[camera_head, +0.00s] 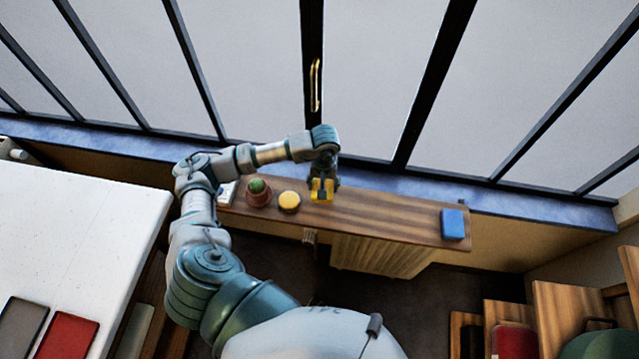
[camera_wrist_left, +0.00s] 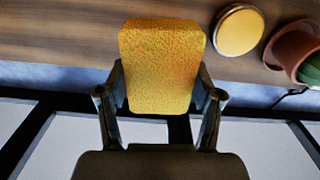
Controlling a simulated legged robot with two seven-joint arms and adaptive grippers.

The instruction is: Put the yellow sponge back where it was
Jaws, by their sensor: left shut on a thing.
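The yellow sponge (camera_wrist_left: 160,62) is held between the two fingers of my left gripper (camera_wrist_left: 160,100) in the left wrist view. In the head view my left gripper (camera_head: 322,182) is over the back part of the wooden shelf (camera_head: 370,212), with the yellow sponge (camera_head: 321,196) at its tip. I cannot tell whether the sponge touches the shelf top. A blue block (camera_head: 453,223), which looks like another sponge, lies at the right end of the shelf. My right gripper is not in view.
A round yellow-topped object (camera_head: 289,201) and a potted cactus (camera_head: 258,191) stand left of the sponge. The shelf between sponge and blue block is clear. Tall windows with dark frames rise behind. A white table (camera_head: 70,230) is at left.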

